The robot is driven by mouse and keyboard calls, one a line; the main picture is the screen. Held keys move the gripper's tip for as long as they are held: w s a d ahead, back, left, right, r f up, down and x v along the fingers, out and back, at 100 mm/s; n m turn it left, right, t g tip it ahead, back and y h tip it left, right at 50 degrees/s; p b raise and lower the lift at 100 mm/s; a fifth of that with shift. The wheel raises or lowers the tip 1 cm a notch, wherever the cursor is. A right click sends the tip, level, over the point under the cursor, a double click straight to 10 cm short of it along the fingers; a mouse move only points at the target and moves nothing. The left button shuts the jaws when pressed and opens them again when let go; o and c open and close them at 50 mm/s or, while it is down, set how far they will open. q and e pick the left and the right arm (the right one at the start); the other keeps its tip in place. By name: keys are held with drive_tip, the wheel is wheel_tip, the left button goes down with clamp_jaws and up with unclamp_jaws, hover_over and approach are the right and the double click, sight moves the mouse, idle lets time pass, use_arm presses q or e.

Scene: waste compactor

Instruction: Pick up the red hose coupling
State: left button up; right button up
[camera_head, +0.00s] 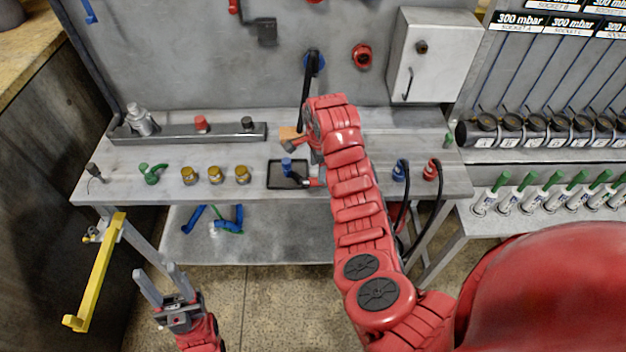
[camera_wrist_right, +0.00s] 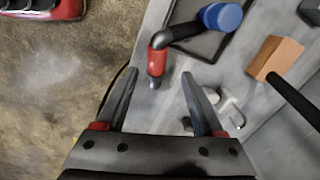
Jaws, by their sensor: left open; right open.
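A red coupling (camera_wrist_right: 157,62) sits on the end of a short black hose with a blue cap (camera_wrist_right: 222,17) at its other end. It overhangs the edge of a black tray (camera_head: 272,183) on the workbench. In the head view the red coupling (camera_head: 315,183) is partly hidden by my right arm. My right gripper (camera_wrist_right: 160,76) is open in the right wrist view, its fingertips on either side of the coupling's lower end; contact cannot be told. My left gripper (camera_head: 158,272) is open and empty, low in front of the bench.
An orange block (camera_wrist_right: 274,58) with a dark handle lies near the coupling. Several yellow fittings (camera_head: 215,175) and a green fitting (camera_head: 151,174) stand left of the tray. Blue (camera_head: 399,171) and red (camera_head: 431,170) hose ends are at the bench's right. A yellow bar (camera_head: 97,270) is near my left gripper.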

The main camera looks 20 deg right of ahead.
sight(314, 180)
drive_tip(key=shift+f, duration=0.15)
drive_tip(key=f+p, duration=0.2)
drive_tip(key=f, duration=0.1)
drive_tip(key=shift+s+f+p, duration=0.15)
drive_tip(key=shift+s+p, duration=0.05)
drive_tip(key=shift+p, duration=0.1)
drive_tip(key=shift+w+f, duration=0.2)
drive_tip(key=shift+f, duration=0.65)
drive_tip(key=shift+c, duration=0.3)
clamp_jaws()
